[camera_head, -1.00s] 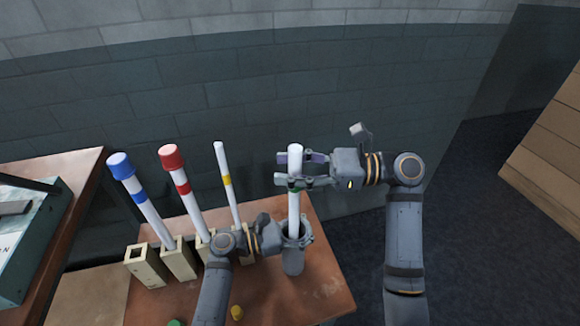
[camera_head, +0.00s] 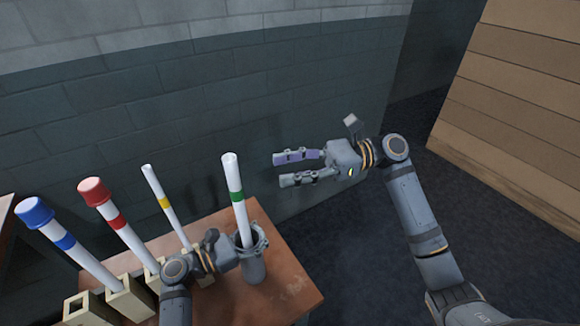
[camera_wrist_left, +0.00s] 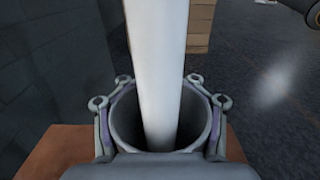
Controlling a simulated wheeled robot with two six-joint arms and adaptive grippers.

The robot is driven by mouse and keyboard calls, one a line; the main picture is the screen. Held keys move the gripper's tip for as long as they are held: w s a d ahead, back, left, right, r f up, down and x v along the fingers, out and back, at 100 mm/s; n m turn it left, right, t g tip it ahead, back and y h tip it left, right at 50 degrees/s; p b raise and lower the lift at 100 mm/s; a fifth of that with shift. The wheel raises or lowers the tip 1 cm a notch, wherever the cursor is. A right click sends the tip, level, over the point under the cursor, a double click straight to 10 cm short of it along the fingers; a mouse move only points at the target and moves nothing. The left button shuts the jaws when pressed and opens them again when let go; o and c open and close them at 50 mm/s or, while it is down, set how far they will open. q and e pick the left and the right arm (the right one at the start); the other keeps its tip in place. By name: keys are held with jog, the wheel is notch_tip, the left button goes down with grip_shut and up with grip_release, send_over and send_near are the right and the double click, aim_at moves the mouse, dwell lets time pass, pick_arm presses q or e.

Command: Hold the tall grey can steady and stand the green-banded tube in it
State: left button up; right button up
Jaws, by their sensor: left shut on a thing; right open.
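The green-banded tube (camera_head: 237,203) is white and stands in the tall grey can (camera_head: 253,268), leaning slightly to the left in the head view. In the left wrist view the tube (camera_wrist_left: 157,70) goes down inside the can's round mouth (camera_wrist_left: 125,118). My left gripper (camera_head: 252,240) is shut around the can near its rim, one finger on each side. My right gripper (camera_head: 302,168) is open and empty, to the right of the tube and apart from it. The tube's lower end is hidden inside the can.
Blue-capped (camera_head: 58,236), red-capped (camera_head: 110,222) and yellow-banded (camera_head: 165,203) tubes stand in beige square holders (camera_head: 130,298) to the left. The brown table (camera_head: 290,290) has clear room right of the can. A block wall (camera_head: 200,130) rises behind.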

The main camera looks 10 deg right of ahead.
dwell(0.4)
pick_arm(q)
jog(key=o, duration=1.7)
jog(key=v, duration=0.7)
jog(key=shift+a, duration=0.2)
jog(key=shift+s, duration=0.15)
